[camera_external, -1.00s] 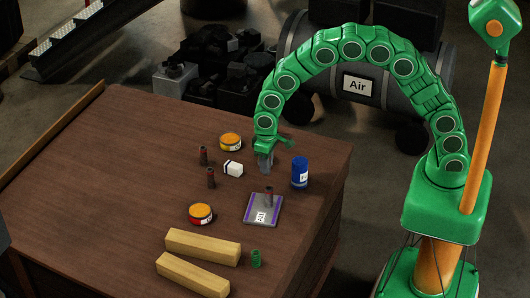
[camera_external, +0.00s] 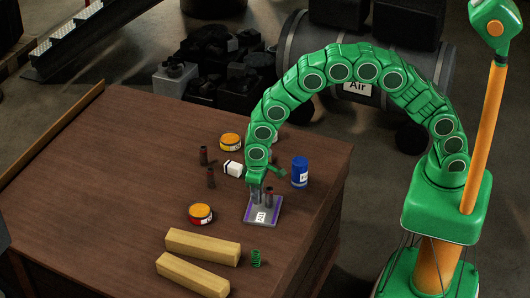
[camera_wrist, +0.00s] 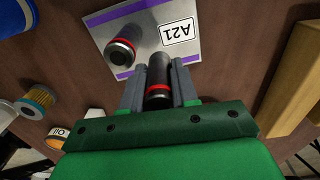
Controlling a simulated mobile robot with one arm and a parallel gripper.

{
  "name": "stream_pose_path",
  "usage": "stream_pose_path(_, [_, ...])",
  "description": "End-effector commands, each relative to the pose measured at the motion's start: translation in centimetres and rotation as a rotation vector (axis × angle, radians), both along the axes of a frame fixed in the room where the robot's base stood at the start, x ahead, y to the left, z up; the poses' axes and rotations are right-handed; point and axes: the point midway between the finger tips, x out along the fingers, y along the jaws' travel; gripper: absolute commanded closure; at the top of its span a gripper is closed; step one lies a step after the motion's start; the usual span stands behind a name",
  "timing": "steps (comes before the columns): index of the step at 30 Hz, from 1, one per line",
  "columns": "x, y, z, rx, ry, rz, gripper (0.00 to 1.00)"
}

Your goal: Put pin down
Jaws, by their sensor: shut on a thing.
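My gripper (camera_external: 258,193) is shut on a dark pin with a red band. The pin shows between the jaws in the wrist view (camera_wrist: 158,78). The gripper is over the left part of a grey tray with purple edges and an A21 label (camera_external: 262,218); the tray also shows in the wrist view (camera_wrist: 146,22). A second dark pin with a red band (camera_wrist: 121,48) stands on the tray, beside the held one. I cannot tell whether the held pin touches the tray. Two more pins (camera_external: 204,156) (camera_external: 211,178) stand on the table to the left.
A white box (camera_external: 233,169) and a blue can (camera_external: 300,173) stand near the tray. Two orange-topped round tins (camera_external: 230,141) (camera_external: 201,214), two wooden blocks (camera_external: 202,246) (camera_external: 192,275) and a green spring (camera_external: 256,259) are around. The left of the table (camera_external: 100,180) is clear.

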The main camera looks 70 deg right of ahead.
Motion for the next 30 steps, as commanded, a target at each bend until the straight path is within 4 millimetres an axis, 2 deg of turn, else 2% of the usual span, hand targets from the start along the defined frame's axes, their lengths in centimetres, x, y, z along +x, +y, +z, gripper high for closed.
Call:
stream_pose_path(10, [-0.1, 0.0, -3.4, -0.001, 0.003, 0.000, 1.00])
stream_pose_path(22, [0.0, 0.0, -3.8, 0.000, 0.001, 0.000, 1.00])
stream_pose_path(23, [0.0, 0.0, -3.8, 0.000, 0.001, 0.000, 0.68])
stream_pose_path(27, [0.0, 0.0, -3.8, 0.000, 0.001, 0.000, 0.47])
stream_pose_path(30, [0.0, 0.0, -3.8, 0.000, 0.001, 0.000, 0.46])
